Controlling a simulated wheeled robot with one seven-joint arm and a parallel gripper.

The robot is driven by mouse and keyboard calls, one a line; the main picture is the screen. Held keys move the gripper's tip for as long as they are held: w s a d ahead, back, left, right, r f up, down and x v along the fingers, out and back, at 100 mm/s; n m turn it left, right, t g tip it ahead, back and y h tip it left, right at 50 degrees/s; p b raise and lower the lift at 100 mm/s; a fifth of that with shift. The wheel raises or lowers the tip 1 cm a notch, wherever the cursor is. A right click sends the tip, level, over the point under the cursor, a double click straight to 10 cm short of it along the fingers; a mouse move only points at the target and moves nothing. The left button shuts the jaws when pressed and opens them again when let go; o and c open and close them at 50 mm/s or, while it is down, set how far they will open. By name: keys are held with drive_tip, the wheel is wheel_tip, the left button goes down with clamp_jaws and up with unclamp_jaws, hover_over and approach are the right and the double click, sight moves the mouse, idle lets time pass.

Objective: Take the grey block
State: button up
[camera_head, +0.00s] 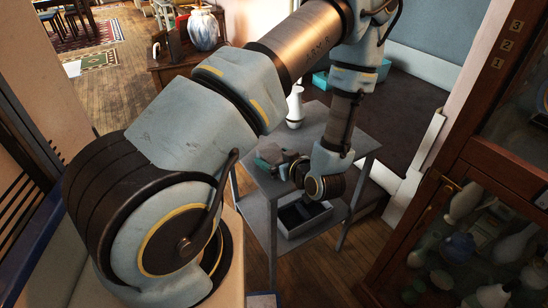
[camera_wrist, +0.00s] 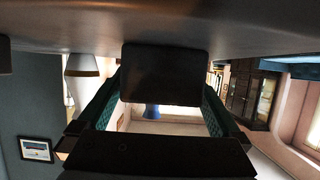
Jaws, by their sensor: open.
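The grey block (camera_wrist: 165,74) looks dark in the wrist view and sits against a grey table surface, which fills the top of that picture. My gripper (camera_head: 282,160) is low over the small grey table in the head view. Its two teal-lined fingers are spread in the wrist view, one on each side of the block, with the block between their tips. I cannot tell whether either finger touches it. In the head view my gripper and wrist largely hide the block.
A white vase (camera_head: 295,106) stands at the back of the grey table (camera_head: 318,118); it also shows in the wrist view (camera_wrist: 82,66). A grey compartmented tray (camera_head: 300,220) is below the tabletop. A glass-fronted cabinet (camera_head: 455,215) with several vases stands at right.

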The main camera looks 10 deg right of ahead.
sight(274, 154)
drive_tip(key=shift+w+a, duration=0.1)
drive_tip(key=shift+w, duration=0.05)
drive_tip(key=c, duration=1.3)
drive_tip(key=shift+r, duration=0.1)
wheel_tip(274, 154, up, 10)
drive_tip(key=shift+f+b, duration=0.15)
drive_tip(key=shift+b, duration=0.35)
drive_tip(key=o, duration=0.9)
drive_tip(key=c, duration=1.1)
